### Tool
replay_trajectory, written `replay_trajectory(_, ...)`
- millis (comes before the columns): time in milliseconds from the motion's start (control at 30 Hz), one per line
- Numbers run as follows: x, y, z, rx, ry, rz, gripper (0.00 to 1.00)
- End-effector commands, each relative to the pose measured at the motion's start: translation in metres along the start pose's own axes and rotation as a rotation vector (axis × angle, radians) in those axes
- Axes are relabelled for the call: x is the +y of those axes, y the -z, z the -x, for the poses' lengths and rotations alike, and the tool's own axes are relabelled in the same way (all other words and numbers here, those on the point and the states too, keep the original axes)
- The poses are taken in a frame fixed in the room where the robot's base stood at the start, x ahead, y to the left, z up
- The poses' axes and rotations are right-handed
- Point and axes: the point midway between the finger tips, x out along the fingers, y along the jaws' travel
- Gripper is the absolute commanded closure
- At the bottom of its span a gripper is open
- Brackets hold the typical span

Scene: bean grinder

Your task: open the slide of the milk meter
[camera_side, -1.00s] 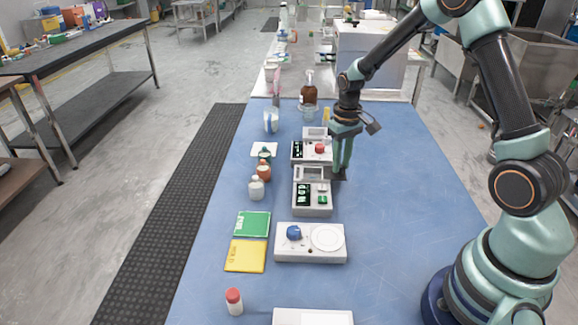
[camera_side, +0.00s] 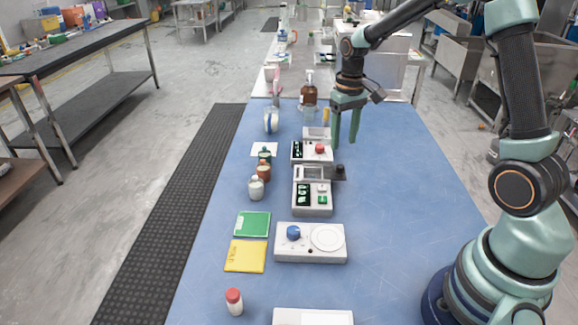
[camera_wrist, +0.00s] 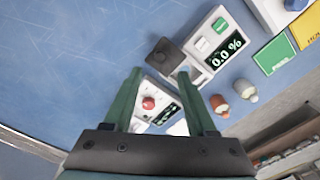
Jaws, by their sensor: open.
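The milk meter, which I take to be the grey device (camera_side: 312,208) with a lit display and a green button, stands mid-table. In the wrist view the meter (camera_wrist: 213,40) shows 0.0 %. Its slide, a dark plate with a black knob (camera_side: 340,170), sticks out to the right of the meter's far end. The slide plate (camera_wrist: 166,54) also shows in the wrist view, apart from my fingers. My gripper (camera_side: 345,142) is open and empty, raised above and beyond the slide. Its fingers point down.
A similar device with a red button (camera_side: 319,149) stands just beyond the meter. A white device with a blue knob (camera_side: 293,233) is nearer. Small bottles (camera_side: 256,188) stand to the left. The blue table (camera_side: 420,200) is clear on the right.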

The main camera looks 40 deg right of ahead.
Motion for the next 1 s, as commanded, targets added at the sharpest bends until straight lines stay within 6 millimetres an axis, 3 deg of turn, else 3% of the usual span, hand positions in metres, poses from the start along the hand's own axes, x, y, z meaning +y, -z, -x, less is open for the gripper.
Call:
replay_trajectory(100,0.0,0.001,0.023,0.005,0.0,0.0,0.43)
replay_trajectory(233,0.0,0.001,0.038,0.004,0.0,0.0,0.43)
replay_trajectory(767,-0.001,-0.001,0.049,0.006,0.0,0.002,0.43)
replay_trajectory(1000,-0.023,-0.024,0.084,0.098,-0.004,0.039,0.43)
